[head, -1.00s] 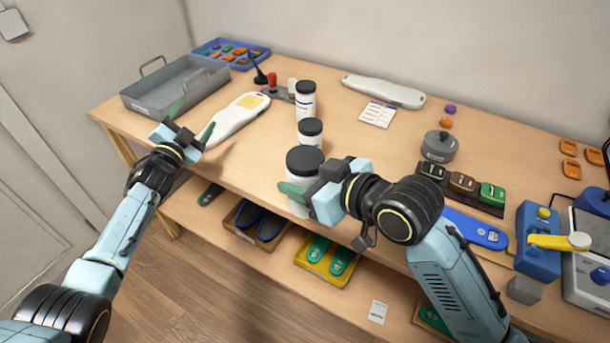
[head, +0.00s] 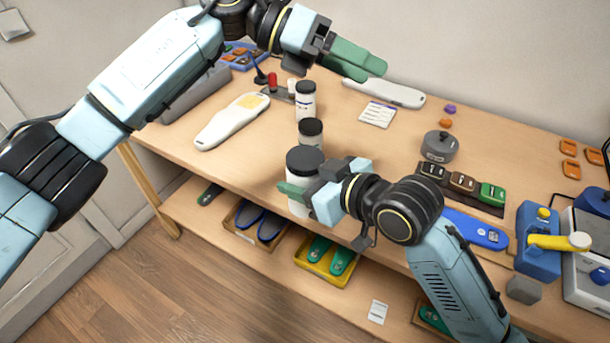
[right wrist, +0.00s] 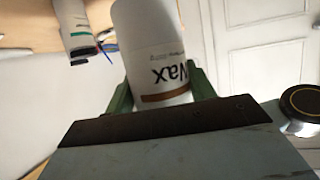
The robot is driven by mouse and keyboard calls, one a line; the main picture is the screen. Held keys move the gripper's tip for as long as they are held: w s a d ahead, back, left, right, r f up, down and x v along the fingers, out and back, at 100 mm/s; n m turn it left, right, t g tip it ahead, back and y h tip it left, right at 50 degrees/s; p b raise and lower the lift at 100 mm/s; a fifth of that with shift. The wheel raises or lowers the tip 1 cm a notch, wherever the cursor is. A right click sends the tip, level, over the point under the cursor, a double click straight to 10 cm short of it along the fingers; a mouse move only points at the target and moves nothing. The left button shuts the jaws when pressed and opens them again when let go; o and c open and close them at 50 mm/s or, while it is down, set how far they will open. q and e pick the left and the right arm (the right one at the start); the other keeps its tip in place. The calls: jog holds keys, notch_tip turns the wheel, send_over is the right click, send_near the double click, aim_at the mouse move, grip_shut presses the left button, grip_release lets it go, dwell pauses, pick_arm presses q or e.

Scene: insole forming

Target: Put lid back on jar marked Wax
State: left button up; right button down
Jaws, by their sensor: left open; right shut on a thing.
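The white jar marked Wax (right wrist: 163,60) is between the green fingers of my right gripper (right wrist: 158,88) in the right wrist view, its label upside down there. In the head view the jar (head: 298,207) stands at the table's front edge with a black lid-like top (head: 305,159). My right gripper (head: 296,193) is shut on its side. I cannot tell whether the jar touches the table. My left gripper (head: 360,61) is open and empty, high in the picture in front of the table's back part.
Two more white jars with black lids, one near (head: 311,132) and one farther back (head: 305,100), stand behind the held jar. A grey lidded pot (head: 439,147) stands to the right. A white insole-shaped piece (head: 232,122) lies left.

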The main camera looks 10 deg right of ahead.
pick_arm(q)
jog(key=s+a+f+m+t+y, duration=0.1)
jog(key=s+a+f+m+y, duration=0.1)
jog(key=s+f+m+y, duration=0.3)
jog(key=r+m+t+y, duration=0.2)
jog(key=t+y, duration=0.2)
jog(key=y, duration=0.4)
send_over(305, 157)
jog(key=shift+f, duration=0.15)
jog(key=shift+f, duration=4.05)
